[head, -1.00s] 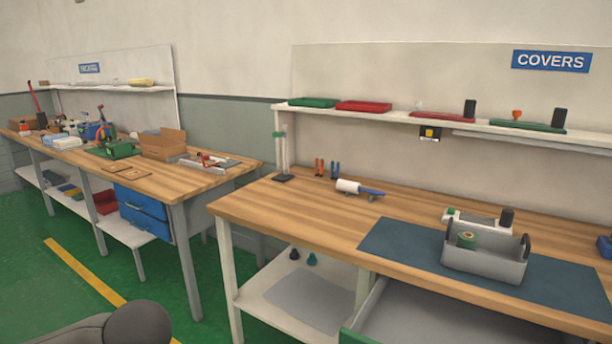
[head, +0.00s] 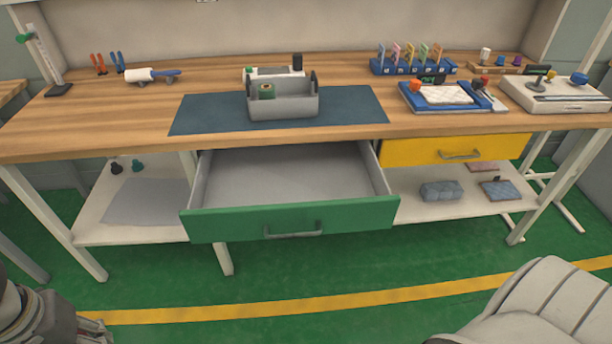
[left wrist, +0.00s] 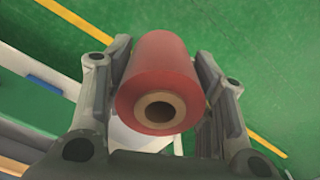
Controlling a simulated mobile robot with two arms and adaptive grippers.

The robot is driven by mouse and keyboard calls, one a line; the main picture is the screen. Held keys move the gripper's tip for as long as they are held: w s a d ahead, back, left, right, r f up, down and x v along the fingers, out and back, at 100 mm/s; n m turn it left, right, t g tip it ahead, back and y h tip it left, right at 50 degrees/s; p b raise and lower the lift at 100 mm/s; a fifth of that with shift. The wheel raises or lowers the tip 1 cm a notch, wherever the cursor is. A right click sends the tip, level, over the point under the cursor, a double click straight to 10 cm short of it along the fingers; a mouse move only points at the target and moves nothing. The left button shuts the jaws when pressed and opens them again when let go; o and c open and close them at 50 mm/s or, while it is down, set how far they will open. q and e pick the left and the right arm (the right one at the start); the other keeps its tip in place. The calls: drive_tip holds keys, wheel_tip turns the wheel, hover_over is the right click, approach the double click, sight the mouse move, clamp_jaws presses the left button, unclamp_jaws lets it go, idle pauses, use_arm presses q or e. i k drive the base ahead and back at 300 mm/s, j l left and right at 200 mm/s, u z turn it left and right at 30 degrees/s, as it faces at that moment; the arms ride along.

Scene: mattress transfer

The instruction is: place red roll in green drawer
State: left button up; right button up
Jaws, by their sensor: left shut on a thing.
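The red roll (left wrist: 162,72) is held between the two fingers of my left gripper (left wrist: 158,95), its hollow brown core facing the left wrist camera. In the head view, my left gripper (head: 92,330) shows only in part at the lower left corner, and the roll is not seen there. The green drawer (head: 245,222) under the workbench is pulled open. Its grey inside looks empty. My left gripper is to the left of the drawer and in front of it. My right gripper's fingers are not seen.
A grey tote (head: 285,104) with a green roll stands on the blue mat (head: 350,112) above the drawer. A yellow drawer (head: 400,152) is shut at the right. Lower shelves flank the open drawer. Green floor in front is clear, with a yellow line (head: 300,308).

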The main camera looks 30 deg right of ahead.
sight(300, 193)
drive_tip(key=l+z, duration=0.15)
drive_tip(key=z, duration=0.25)
drive_tip(key=i+l+z, duration=0.1)
drive_tip(key=z, duration=0.35)
drive_tip(key=i+l+z, duration=0.15)
drive_tip(key=z, duration=0.25)
drive_tip(key=i+l, duration=0.45)
